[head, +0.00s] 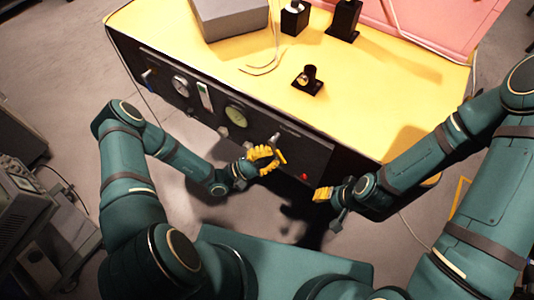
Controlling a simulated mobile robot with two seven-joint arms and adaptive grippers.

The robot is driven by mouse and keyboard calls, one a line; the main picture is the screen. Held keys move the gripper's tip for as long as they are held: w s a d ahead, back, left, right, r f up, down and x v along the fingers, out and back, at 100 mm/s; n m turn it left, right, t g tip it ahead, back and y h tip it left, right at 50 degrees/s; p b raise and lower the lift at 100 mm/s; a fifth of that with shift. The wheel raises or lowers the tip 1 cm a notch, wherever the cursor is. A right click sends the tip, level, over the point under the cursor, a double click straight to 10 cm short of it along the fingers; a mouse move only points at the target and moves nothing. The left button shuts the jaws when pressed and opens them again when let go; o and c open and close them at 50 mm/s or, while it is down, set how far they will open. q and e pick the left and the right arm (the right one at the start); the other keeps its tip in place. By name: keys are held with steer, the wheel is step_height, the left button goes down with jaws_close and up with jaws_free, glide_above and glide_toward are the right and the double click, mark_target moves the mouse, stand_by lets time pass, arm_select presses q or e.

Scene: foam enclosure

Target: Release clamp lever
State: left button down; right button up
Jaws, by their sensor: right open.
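The front panel (180,103) of the yellow-topped bench is dark and carries gauges and knobs. A small grey lever-like part (275,138) sticks out of it toward the right, and I take it as the likely clamp lever. My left gripper (266,158) has yellow fingers right at this part, overlapping its lower end. Whether it touches or grips it cannot be told. My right gripper (321,193) is open and apart from the panel, below its right end. Its fingers are small in view, and no object shows between them.
A round gauge (236,115), another gauge (181,86) and a red button (305,177) sit on the panel. A grey box (230,18) and small black fixtures (308,80) stand on the yellow top (180,40). Equipment (40,235) stands at lower left. Grey floor is free left of the bench.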

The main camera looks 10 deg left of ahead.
mark_target(281, 160)
arm_select(q)
steer(key=n+t, duration=0.1)
steer(key=n, duration=0.1)
steer(key=d+n+t, duration=0.1)
steer(key=n+t, duration=0.1)
steer(key=d+n+t, duration=0.1)
steer(key=shift+s+r+n+t+y, duration=0.25)
steer(key=shift+s+n+t+y, duration=0.05)
steer(key=shift+s+n+y, duration=0.1)
steer(key=n+t, duration=0.1)
steer(key=n+t+y, duration=0.1)
steer(key=n, duration=0.1)
steer(key=d+r+n+t+y, duration=0.1)
steer(key=n, duration=0.1)
steer(key=shift+s+d+t, duration=0.1)
steer(key=shift+s+t, duration=0.1)
steer(key=shift+t, duration=0.2)
steer(key=shift+s+d+r+p, duration=0.25)
steer(key=shift+d+r+p, duration=0.5)
steer(key=shift+p, duration=0.7)
arm_select(e)
steer(key=v, duration=0.3)
steer(key=shift+s, duration=0.2)
arm_select(q)
steer(key=shift+d+r, duration=0.1)
steer(key=shift+r, duration=0.1)
arm_select(e)
steer(key=shift+d, duration=0.1)
arm_select(q)
steer(key=shift+f, duration=0.1)
